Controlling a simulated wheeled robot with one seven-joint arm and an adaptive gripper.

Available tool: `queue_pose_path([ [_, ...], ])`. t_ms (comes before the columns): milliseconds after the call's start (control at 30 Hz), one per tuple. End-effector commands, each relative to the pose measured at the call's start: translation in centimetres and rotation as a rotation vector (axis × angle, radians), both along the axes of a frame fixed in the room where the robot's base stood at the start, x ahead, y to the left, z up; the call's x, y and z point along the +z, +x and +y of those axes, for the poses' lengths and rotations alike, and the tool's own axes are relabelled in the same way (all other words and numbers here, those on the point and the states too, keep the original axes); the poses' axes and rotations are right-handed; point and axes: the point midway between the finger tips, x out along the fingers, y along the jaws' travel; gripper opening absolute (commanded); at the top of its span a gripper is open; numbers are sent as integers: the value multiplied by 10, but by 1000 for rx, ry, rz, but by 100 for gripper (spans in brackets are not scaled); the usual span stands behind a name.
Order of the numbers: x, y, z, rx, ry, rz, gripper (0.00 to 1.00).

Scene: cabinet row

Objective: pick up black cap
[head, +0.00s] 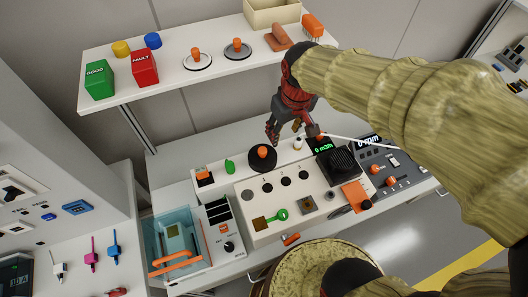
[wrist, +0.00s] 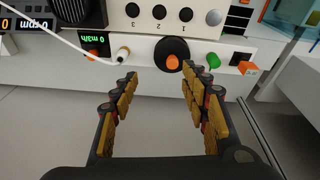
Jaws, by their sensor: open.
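The black cap (head: 256,164) is a round black disc with an orange knob on top. It sits on the white ledge at the back of the instrument panel. In the wrist view the black cap (wrist: 166,44) shows beyond my fingertips, nearer the right finger. My gripper (head: 285,130) is open and empty, above and behind the cap in the head view, a little to its right. In the wrist view my gripper (wrist: 159,80) has its two padded fingers wide apart, with nothing between them. No contact with the cap is visible.
A small white fitting (wrist: 123,54) with a cable stands beside the cap, near a green display (head: 322,147). On the cap's other side are a green piece (head: 229,166) and an orange-topped block (head: 204,178). A shelf (head: 180,75) with boxes and orange-knobbed discs hangs above.

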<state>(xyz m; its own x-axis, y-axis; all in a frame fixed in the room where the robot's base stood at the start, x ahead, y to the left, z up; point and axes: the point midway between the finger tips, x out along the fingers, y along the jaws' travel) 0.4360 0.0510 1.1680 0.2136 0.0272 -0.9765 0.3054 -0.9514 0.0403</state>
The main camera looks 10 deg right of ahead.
Motion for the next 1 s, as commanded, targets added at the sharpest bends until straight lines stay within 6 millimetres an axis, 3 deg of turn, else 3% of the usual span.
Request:
queue_pose_path([
  [200, -62, 45, 32, 140, -33, 126, 46],
  [400, -108, 62, 51, 222, -49, 192, 46],
  [1000, -166, 68, 53, 248, -54, 213, 46],
])
